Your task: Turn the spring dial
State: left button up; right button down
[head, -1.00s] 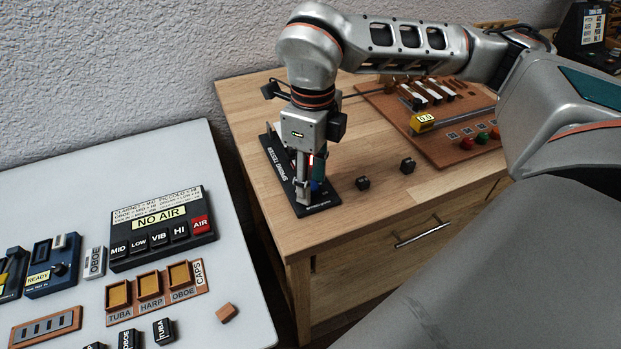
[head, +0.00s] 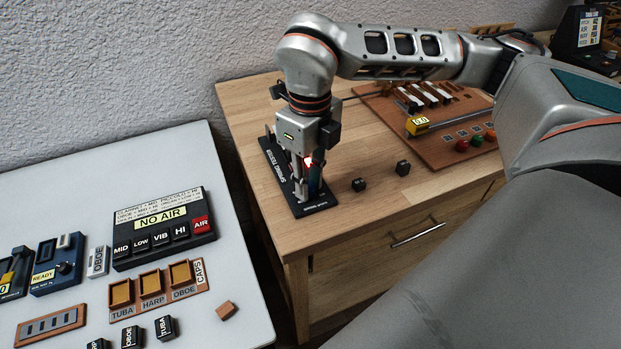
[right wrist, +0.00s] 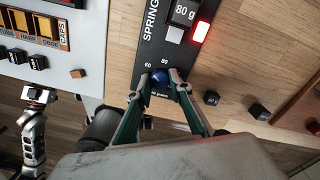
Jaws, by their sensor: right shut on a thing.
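The spring tester (head: 272,165) is a narrow black unit on the near left part of the wooden bench. In the right wrist view its blue dial (right wrist: 160,76) sits between printed marks 60 and 80. Its display (right wrist: 184,12) reads 80 g and a red lamp (right wrist: 200,32) is lit. My right gripper (right wrist: 157,84) is shut on the dial, one finger on each side, which partly hides it. In the head view my right gripper (head: 308,192) points down onto the tester's near end. My left gripper (right wrist: 37,96) shows at the wrist view's left edge; its fingers are not clear.
Two small black blocks (head: 359,184) (head: 403,168) lie right of the tester. A brown board (head: 440,150) with coloured buttons lies farther right. A white table (head: 235,310) on the left carries a NO AIR panel (head: 163,230) and caps tray (head: 158,290). A gap separates table and bench.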

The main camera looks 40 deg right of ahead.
aim_at(310, 186)
jog(key=c, duration=1.8)
grip_release()
jog(key=shift+d+r, duration=0.15)
jog(key=shift+r, duration=5.85)
